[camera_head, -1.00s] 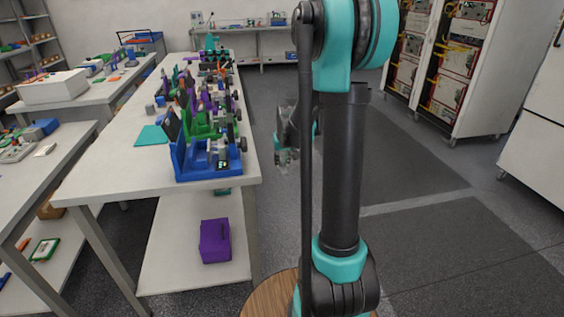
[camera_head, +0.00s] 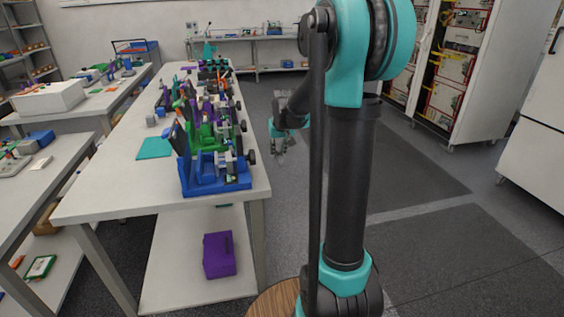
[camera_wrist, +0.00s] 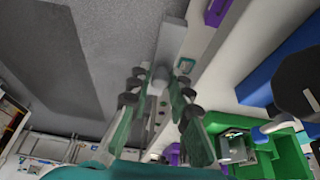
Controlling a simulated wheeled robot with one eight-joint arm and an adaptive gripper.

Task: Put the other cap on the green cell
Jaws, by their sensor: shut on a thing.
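The green cell (camera_head: 207,136) is a green fixture in the row along the right edge of the long table, just behind the blue one. Green fixture parts also show at the lower right in the wrist view (camera_wrist: 288,158). My gripper (camera_head: 279,146) hangs over the aisle to the right of the table, apart from the cells. In the wrist view my gripper (camera_wrist: 159,88) is closed on a small pale grey piece (camera_wrist: 159,76), likely a cap; its shape is unclear. I cannot make out whether the green cell carries a cap.
A blue fixture (camera_head: 214,179) stands at the table's (camera_head: 118,187) near end. Purple and other fixtures run behind it. A teal mat (camera_head: 154,148) lies to the left. A purple box (camera_head: 219,256) sits on the lower shelf. The aisle floor (camera_head: 385,165) is open.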

